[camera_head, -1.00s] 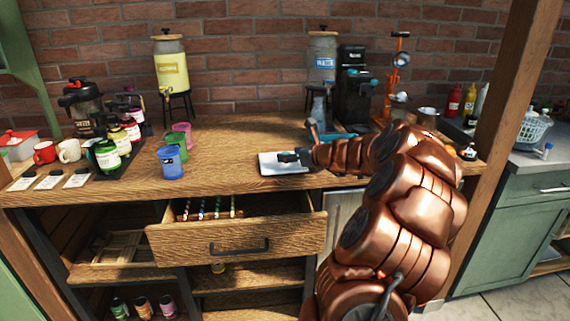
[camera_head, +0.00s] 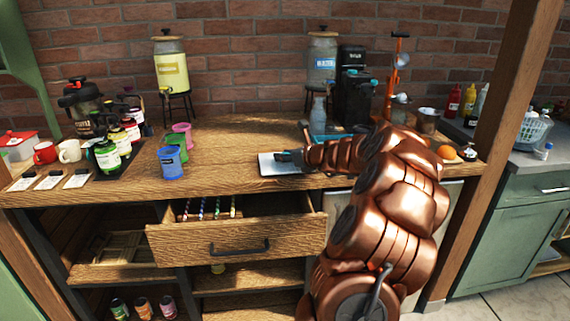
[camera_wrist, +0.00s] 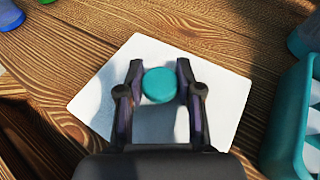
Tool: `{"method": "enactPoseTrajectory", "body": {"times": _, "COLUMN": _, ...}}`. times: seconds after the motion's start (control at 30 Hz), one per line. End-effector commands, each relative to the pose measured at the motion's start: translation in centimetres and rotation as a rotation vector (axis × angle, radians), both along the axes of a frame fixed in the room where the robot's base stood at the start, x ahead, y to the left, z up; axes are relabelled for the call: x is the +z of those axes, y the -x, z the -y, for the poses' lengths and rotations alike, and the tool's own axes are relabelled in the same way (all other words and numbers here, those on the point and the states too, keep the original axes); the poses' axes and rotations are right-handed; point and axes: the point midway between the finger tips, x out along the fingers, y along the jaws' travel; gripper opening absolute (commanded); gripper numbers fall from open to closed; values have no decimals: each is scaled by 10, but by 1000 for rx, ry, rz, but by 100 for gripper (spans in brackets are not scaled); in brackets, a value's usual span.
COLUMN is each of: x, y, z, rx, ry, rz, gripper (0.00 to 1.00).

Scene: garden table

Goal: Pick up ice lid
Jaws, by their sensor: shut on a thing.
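The ice lid is a pale, flat square plate (camera_wrist: 222,92) with a round teal knob (camera_wrist: 160,84) at its middle. In the head view the lid (camera_head: 268,165) is at the front edge of the wooden table. My gripper (camera_wrist: 160,72) has one finger on each side of the knob and is shut on it. In the head view my gripper (camera_head: 290,157) is low over the lid, partly merged with my arm. I cannot tell whether the lid is clear of the table. The teal ice box (camera_wrist: 290,120) stands to the right of the lid.
Blue (camera_head: 171,164), green and pink cups stand left of the lid. An open drawer (camera_head: 235,240) juts out below the table's front edge. An orange (camera_head: 446,152) lies to the right.

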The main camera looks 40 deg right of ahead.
Motion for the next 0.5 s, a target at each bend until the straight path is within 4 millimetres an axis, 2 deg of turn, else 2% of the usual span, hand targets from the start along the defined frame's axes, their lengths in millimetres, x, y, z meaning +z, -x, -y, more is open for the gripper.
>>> {"method": "enactPoseTrajectory", "body": {"times": 0.03, "x": 0, "y": 0, "z": 0, "rx": 0, "ry": 0, "rz": 0, "gripper": 11}}
{"method": "enactPoseTrajectory", "body": {"times": 0.13, "x": 0, "y": 0, "z": 0, "rx": 0, "ry": 0, "rz": 0, "gripper": 1}}
{"method": "enactPoseTrajectory", "body": {"times": 0.37, "x": 0, "y": 0, "z": 0, "rx": 0, "ry": 0, "rz": 0, "gripper": 0}}
{"method": "enactPoseTrajectory", "body": {"times": 0.5, "x": 9, "y": 0, "z": 0, "rx": 0, "ry": 2, "rz": 0, "gripper": 0}}
